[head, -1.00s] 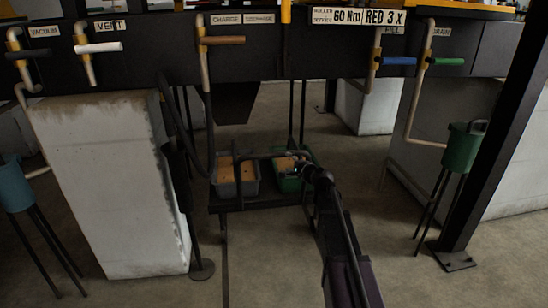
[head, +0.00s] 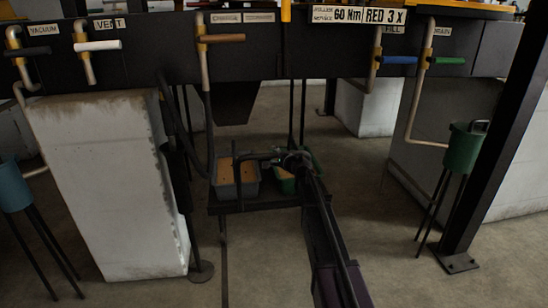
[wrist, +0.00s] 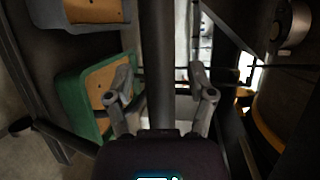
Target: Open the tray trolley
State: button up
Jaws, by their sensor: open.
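The tray trolley (head: 225,209) is a low dark platform under the black bench. It carries a grey tray (head: 249,190) and a green tray (head: 286,187), both with tan contents. My gripper (head: 272,158) is at the right part of this handle, partly hidden by my arm. In the wrist view my gripper (wrist: 161,95) is open, its fingers on either side of a dark bar (wrist: 160,50), with no clear grip on it. The green tray (wrist: 70,95) shows left of the fingers.
A pale block (head: 120,190) stands to the left of the trolley. A dark post (head: 490,150) and a green bucket on legs (head: 462,148) stand at the right. The bench with coloured valve handles (head: 400,61) hangs above.

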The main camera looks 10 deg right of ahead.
grip_shut()
jog(key=shift+s, duration=0.15)
